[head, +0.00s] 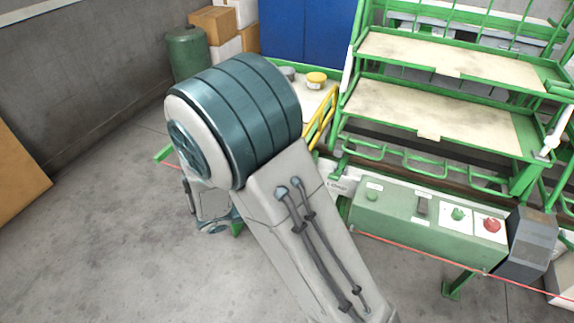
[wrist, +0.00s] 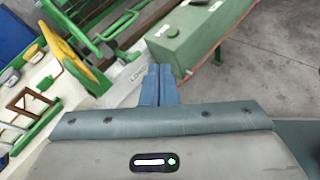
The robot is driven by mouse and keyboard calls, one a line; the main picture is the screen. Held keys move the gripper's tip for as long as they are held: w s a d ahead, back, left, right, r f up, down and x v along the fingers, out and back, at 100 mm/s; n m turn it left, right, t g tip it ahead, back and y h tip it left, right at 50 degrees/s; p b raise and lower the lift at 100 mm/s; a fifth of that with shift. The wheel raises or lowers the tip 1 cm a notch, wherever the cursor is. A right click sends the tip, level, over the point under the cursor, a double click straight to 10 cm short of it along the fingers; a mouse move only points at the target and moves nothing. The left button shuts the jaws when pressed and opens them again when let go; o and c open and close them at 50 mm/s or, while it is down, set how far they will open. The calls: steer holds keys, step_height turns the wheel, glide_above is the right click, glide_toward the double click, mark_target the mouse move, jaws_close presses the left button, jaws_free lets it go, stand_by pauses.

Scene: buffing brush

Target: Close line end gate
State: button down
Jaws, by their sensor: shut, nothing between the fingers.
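A yellow barred rail (head: 321,118), which looks like the line end gate, stands at the left end of the green machine in the head view, partly behind my arm. In the wrist view a yellow bar (wrist: 62,48) with green parts lies at the upper left. I cannot tell how far the gate stands open. My gripper (wrist: 160,69) is shut and empty, its blue fingers together in front of a white lettered plate and left of the green control box (wrist: 190,35). The fingers appear apart from the yellow bar. In the head view my arm mostly hides the gripper.
The green control box (head: 425,221) carries a green button and a red button (head: 491,225). A red line runs along its lower edge. Green racks (head: 445,110) stand behind it. A green cylinder (head: 187,53) and cardboard boxes (head: 213,23) stand at the back.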

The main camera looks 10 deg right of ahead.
steer(key=w+a+f+n+t, duration=0.3)
steer(key=w+a+n+t, duration=0.2)
steer(key=a+n+t, duration=0.35)
steer(key=f+p+x, duration=0.1)
steer(key=p+x, duration=0.1)
steer(key=x, duration=1.1)
steer(key=shift+w+d+f+g+y, duration=0.2)
steer(key=shift+f+g+y, duration=0.05)
steer(key=shift+g+y, duration=0.1)
